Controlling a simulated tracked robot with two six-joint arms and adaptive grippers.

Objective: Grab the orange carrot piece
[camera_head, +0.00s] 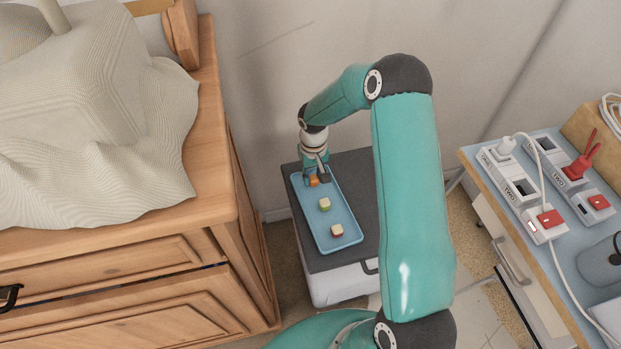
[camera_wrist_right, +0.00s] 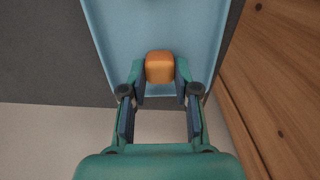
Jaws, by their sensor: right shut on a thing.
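The orange carrot piece (camera_head: 313,182) is a small cube at the far end of the blue tray (camera_head: 347,215). My right gripper (camera_head: 316,179) reaches down over it. In the right wrist view the carrot piece (camera_wrist_right: 160,67) sits between the two fingertips of the right gripper (camera_wrist_right: 159,84), which are shut on it. The blue tray (camera_wrist_right: 115,50) is just behind and below; I cannot tell whether the piece still touches it. My left gripper is not in view.
Two more small cubes lie on the tray, a green-and-cream one (camera_head: 324,204) and a red-and-cream one (camera_head: 337,230). The tray rests on a dark-topped cabinet (camera_head: 354,167). A wooden dresser (camera_head: 222,190) stands close on the left. A desk with power strips (camera_head: 522,187) is on the right.

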